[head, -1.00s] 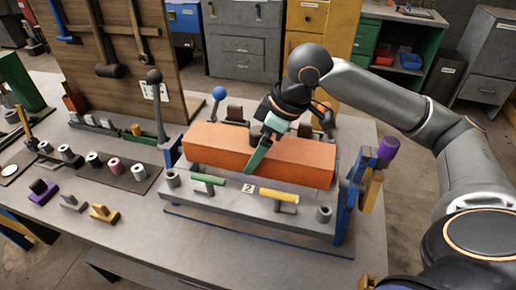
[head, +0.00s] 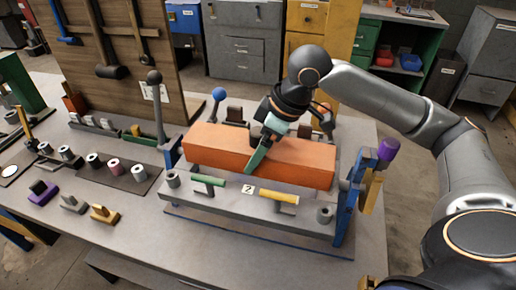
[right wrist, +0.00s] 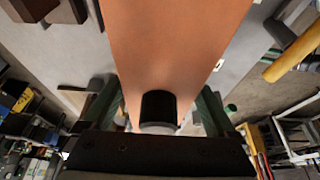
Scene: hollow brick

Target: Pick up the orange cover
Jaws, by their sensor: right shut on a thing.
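The orange cover (head: 215,146) is a long block lying level across the grey fixture (head: 232,205) on the table. My right gripper (head: 264,148) is over the middle of it, with its green fingers straddling the cover's long sides. In the right wrist view the cover (right wrist: 172,45) runs between the two fingers (right wrist: 157,108), and a black knob (right wrist: 158,108) stands on its top close to the palm. The gripper is shut on the cover. The far finger is mostly hidden in the head view. My left gripper is not in view.
The fixture has a green handle (head: 208,180), a yellow handle (head: 279,197) and a blue post (head: 352,200) at its right. A grey lever with a ball top (head: 155,77) stands at its left. Several spools and small blocks lie on the table's left side.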

